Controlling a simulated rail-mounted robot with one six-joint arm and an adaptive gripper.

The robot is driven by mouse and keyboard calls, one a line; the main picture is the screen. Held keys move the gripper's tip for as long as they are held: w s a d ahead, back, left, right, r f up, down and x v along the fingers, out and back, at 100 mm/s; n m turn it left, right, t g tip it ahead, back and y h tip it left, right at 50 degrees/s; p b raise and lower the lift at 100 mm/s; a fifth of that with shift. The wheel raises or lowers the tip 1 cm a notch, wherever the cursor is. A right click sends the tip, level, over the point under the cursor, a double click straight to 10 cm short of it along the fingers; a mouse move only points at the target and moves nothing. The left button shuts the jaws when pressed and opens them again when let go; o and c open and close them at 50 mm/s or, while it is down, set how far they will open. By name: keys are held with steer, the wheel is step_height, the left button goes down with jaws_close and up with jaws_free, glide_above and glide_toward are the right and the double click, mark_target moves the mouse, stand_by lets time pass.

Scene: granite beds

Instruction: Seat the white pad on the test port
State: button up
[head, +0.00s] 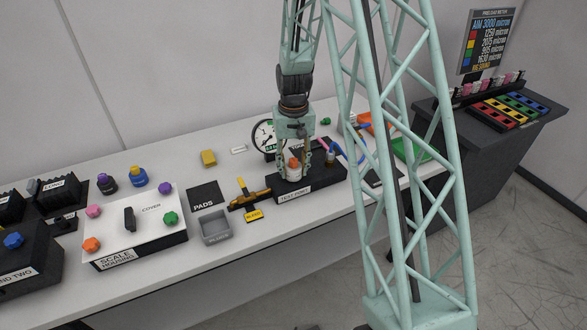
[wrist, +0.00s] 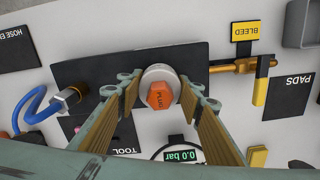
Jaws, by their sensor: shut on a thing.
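My gripper (wrist: 158,88) is over the black test port block (head: 318,184), its fingers closing from both sides on an orange hex plug (wrist: 161,96) marked PLUG. A pale grey-white round piece (wrist: 157,72) shows around the plug between the fingertips; I cannot tell whether it is part of the plug or a separate pad. In the head view the orange plug (head: 293,162) stands upright between the fingers at the block. Its underside and the port opening are hidden. The black PADS mat (head: 205,195) is bare. I cannot clearly identify the white pad.
A brass bleed valve with a yellow handle (head: 246,196) adjoins the block. A blue hose (wrist: 38,100) meets its other end. A gauge (head: 264,136) stands behind. A grey bin (head: 215,227) and the scale housing (head: 134,226) are to the left.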

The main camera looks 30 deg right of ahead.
mark_target(293, 160)
steer(key=shift+f, duration=0.3)
steer(key=o, duration=1.1)
steer(key=shift+r, duration=0.2)
steer(key=shift+r+p, duration=1)
steer(key=shift+r, duration=1.35)
steer(key=shift+r, duration=0.15)
step_height(293, 160, up, 12)
steer(key=shift+f, duration=0.15)
